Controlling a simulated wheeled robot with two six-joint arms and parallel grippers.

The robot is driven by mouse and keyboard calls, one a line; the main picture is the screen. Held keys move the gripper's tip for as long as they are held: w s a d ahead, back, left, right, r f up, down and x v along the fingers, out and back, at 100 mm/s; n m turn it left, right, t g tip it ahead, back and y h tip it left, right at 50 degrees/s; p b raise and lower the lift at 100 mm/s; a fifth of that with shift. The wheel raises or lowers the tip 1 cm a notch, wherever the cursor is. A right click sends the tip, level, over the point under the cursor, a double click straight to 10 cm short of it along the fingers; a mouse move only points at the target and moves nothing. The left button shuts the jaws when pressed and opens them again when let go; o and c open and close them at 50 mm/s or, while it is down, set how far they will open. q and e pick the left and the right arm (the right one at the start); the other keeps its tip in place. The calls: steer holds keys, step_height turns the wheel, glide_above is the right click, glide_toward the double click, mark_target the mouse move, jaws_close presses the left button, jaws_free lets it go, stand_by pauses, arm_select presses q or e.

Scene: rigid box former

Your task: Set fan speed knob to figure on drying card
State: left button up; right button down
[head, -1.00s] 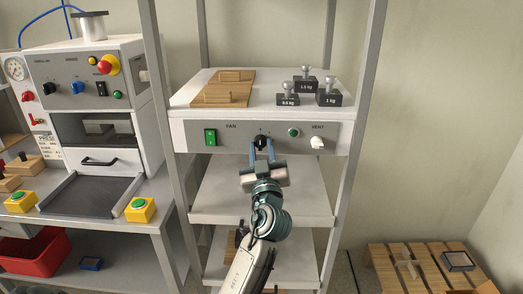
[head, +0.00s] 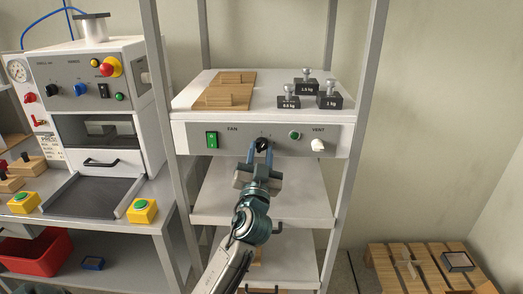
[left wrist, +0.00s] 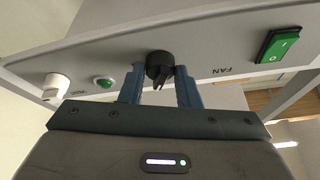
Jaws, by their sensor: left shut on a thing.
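The black fan speed knob (head: 262,144) sits on the grey front panel (head: 229,139) under the shelf top, right of the FAN label. My left gripper (head: 260,154) reaches up to it from below, with its two blue fingers shut on the knob. In the left wrist view the black knob (left wrist: 160,66) shows between the finger ends. The numbers around the knob are too small to read. I cannot make out a drying card in either view. My right gripper is not in view.
A green rocker switch (head: 212,139) is left of the knob. A green button (head: 295,135) and a white VENT knob (head: 318,145) are to its right. Wooden boards (head: 222,101) and several weights (head: 305,88) stand above. A press (head: 97,88) stands at left.

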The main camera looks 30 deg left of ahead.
arm_select(q)
steer(key=m, duration=0.1)
steer(key=m+h+p, duration=0.1)
steer(key=m, duration=0.1)
steer(key=shift+a+r, duration=0.1)
steer(key=shift+r, duration=0.1)
steer(key=m+h+p, duration=0.1)
steer(key=m+p, duration=0.1)
steer(key=m+h+p, duration=0.2)
steer(key=m+p, duration=0.1)
steer(key=m+h+p, duration=0.1)
steer(key=m+p, duration=0.1)
steer(key=shift+s+a+r+t, duration=0.15)
steer(key=shift+r+t, duration=0.15)
steer(key=shift+r, duration=0.05)
steer(key=m+g+h+p, duration=0.1)
steer(key=m+h+p, duration=0.1)
steer(key=m+p, duration=0.2)
steer(key=shift+m+p, duration=0.4)
steer(key=shift+p, duration=1.1)
steer(key=shift+a+f+m+h+p, duration=0.15)
steer(key=shift+m+h+p, duration=0.15)
steer(key=shift+m+p, duration=0.65)
steer(key=o, duration=1)
steer(key=shift+f, duration=0.1)
steer(key=shift+c, duration=0.2)
steer(key=shift+s, duration=0.1)
